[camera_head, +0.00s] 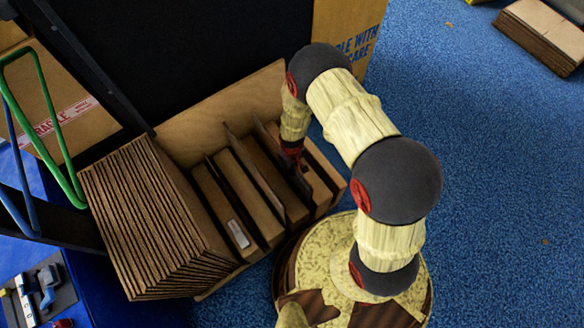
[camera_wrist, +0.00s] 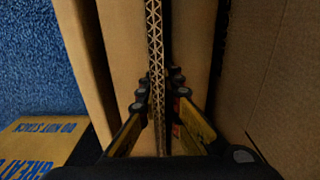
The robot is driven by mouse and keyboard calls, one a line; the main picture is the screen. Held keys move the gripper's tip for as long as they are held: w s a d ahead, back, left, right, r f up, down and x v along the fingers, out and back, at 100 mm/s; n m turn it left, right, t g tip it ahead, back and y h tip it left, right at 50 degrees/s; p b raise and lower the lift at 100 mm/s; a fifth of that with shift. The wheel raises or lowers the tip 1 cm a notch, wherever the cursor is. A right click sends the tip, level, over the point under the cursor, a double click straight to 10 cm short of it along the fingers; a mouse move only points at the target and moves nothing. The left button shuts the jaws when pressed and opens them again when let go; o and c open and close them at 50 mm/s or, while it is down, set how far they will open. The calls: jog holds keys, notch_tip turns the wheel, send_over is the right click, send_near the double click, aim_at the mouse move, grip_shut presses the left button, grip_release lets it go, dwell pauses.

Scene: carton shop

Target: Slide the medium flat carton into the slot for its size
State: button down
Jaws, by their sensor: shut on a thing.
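A flat carton (camera_wrist: 156,70) stands on edge between my fingers in the wrist view, its corrugated edge towards the camera. My gripper (camera_wrist: 160,98) is shut on it, one finger on each side. In the head view my gripper (camera_head: 292,157) is over the right part of a wooden slotted rack (camera_head: 230,110), among upright brown panels. Brown boards stand close on both sides of the held carton, with narrow gaps. The arm and neighbouring panels partly cover the held carton in the head view. Its lower edge is hidden, so I cannot tell how deep it sits or which slot holds it.
A thick row of flat cartons (camera_head: 150,220) fills the rack's left side. A printed carton (camera_head: 350,35) stands behind. A carton stack (camera_head: 545,30) lies far right on open blue carpet.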

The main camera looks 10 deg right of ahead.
jog(key=c, duration=1.9)
grip_release()
notch_tip(320, 180, up, 12)
jog(key=shift+f, duration=0.1)
jog(key=s+d+r+g, duration=0.1)
jog(key=s+g, duration=0.1)
jog(key=s, duration=0.4)
jog(key=s+d+r+m+t+p, duration=0.1)
jog(key=s+d+r+t+p, duration=0.1)
jog(key=r, duration=1.5)
jog(key=s+d+r+m+t+p, duration=0.2)
jog(key=s+r, duration=0.3)
jog(key=r, duration=1.3)
jog(key=s+d+r+m+t+p, duration=0.1)
jog(key=s+d+r+t+p, duration=0.1)
jog(key=r, duration=1.5)
jog(key=shift+s+d+r+m+t+p, duration=0.35)
jog(key=shift+s+t+p, duration=0.25)
jog(key=shift+t, duration=0.2)
